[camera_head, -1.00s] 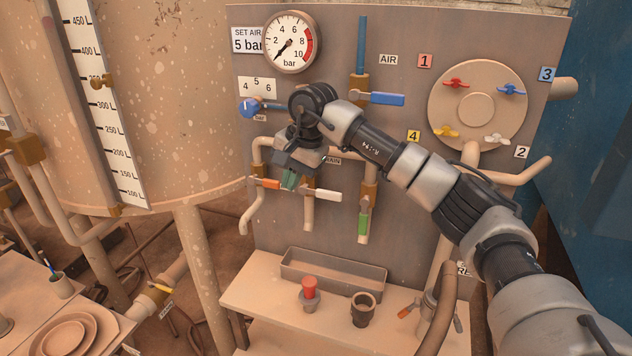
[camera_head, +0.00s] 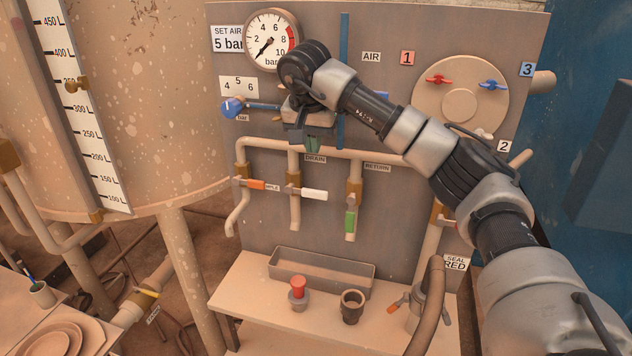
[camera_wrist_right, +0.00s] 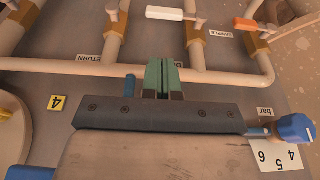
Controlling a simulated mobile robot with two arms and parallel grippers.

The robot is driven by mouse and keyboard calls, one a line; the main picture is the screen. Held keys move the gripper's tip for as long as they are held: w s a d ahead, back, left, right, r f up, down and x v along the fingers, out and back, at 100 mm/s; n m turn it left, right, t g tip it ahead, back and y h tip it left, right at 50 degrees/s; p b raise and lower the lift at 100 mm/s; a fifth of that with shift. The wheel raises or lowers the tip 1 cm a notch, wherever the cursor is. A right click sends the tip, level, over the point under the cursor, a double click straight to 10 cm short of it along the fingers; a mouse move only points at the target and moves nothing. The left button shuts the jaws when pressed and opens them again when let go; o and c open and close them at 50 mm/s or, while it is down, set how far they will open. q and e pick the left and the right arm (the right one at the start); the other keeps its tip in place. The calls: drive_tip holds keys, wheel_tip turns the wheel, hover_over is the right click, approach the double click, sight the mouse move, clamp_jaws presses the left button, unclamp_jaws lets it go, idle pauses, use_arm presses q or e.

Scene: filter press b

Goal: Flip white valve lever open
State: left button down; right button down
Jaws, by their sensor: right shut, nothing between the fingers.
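The white valve lever (camera_head: 314,195) sits on the middle pipe below the DRAIN label (camera_head: 315,159). It points right, level and crosswise to its vertical pipe. In the right wrist view the white lever (camera_wrist_right: 172,13) is at the top edge, beyond the fingertips and apart from them. My right gripper (camera_head: 312,146) is above the lever, close to the DRAIN label. Its green fingers (camera_wrist_right: 160,76) are together with nothing between them. My left gripper is not in view.
An orange lever (camera_head: 257,184) is left of the white one and a hanging green lever (camera_head: 350,223) is right of it. A horizontal pipe (camera_head: 372,154) runs above the valves. A shelf below holds a tray (camera_head: 322,270) and a red-topped item (camera_head: 299,288).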

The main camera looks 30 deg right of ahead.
sight(317, 191)
drive_tip(key=p+x, duration=0.1)
drive_tip(key=x, duration=0.4)
drive_tip(key=p+x, duration=0.2)
drive_tip(key=x, duration=0.2)
drive_tip(key=shift+s+a+f, duration=0.15)
drive_tip(key=shift+f, duration=1.2)
